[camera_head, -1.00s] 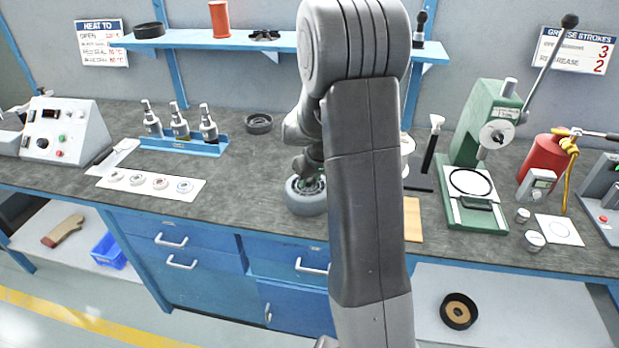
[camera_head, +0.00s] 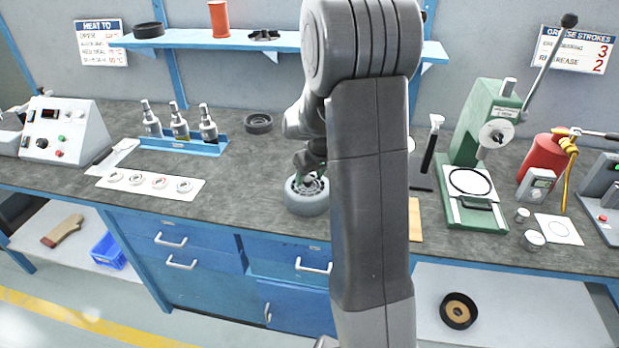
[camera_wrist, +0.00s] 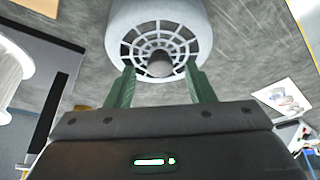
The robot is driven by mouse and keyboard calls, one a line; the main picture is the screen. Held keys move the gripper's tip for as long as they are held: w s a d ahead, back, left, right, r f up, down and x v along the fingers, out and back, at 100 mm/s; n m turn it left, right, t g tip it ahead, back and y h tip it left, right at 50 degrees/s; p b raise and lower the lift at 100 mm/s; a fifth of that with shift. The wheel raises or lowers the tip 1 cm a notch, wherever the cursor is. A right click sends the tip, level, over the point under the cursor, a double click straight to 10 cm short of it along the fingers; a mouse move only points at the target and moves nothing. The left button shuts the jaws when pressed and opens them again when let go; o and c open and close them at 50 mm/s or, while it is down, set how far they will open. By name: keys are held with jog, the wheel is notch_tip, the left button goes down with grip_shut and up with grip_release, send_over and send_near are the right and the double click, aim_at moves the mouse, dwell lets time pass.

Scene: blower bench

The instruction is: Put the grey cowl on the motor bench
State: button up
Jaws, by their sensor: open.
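The grey cowl (camera_head: 307,203) is a round grey drum with a spoked grille on top. It stands upright on the dark grey bench top (camera_head: 245,185), near the front edge. In the wrist view the cowl (camera_wrist: 203,32) fills the top middle, with its grille and a dark round hub facing me. My gripper (camera_wrist: 160,76) is open, its two green fingers apart at the near edge of the grille, with nothing held between them. Whether the fingertips touch the cowl I cannot tell. In the head view my gripper (camera_head: 309,168) is just above the cowl, partly hidden by my arm.
A blue rack of bottles (camera_head: 185,146) and a white strip with several rings (camera_head: 150,185) are to the left. A dark ring (camera_head: 258,123) lies behind the cowl. A wooden board (camera_head: 415,220) and a green press (camera_head: 478,175) are to the right.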

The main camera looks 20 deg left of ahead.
jog(key=v, duration=1)
